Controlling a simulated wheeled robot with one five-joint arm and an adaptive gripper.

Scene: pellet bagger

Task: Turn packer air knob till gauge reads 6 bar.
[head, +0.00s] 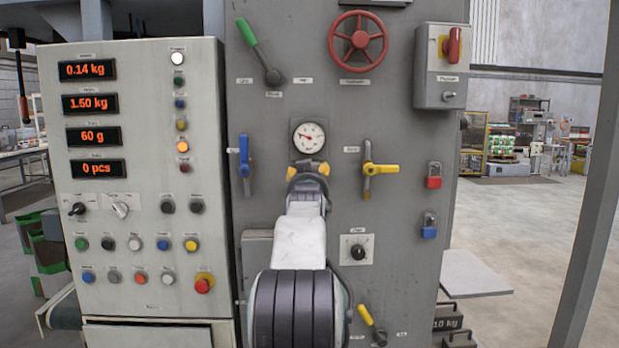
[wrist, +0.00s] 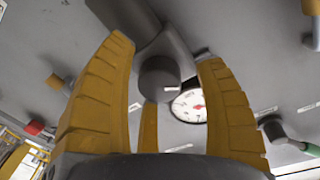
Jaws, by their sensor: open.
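The round white gauge (head: 309,137) with a red needle sits on the grey machine panel; its reading is too small to tell. It also shows in the wrist view (wrist: 189,106), partly behind a finger. Just below the gauge in the head view, my gripper (head: 308,171) covers what lies behind it. In the wrist view, a grey round knob (wrist: 160,79), seemingly the air knob, shows between the spread yellow fingers of my open gripper (wrist: 167,62). Gaps show on both sides of the knob. I cannot tell whether the fingertips reach around it.
A blue lever (head: 245,160) is left of my gripper and a yellow lever (head: 379,168) is right. A black knob (head: 358,252) and a small yellow lever (head: 371,322) sit lower right. A red handwheel (head: 358,42) is above. The control box (head: 140,270) stands left.

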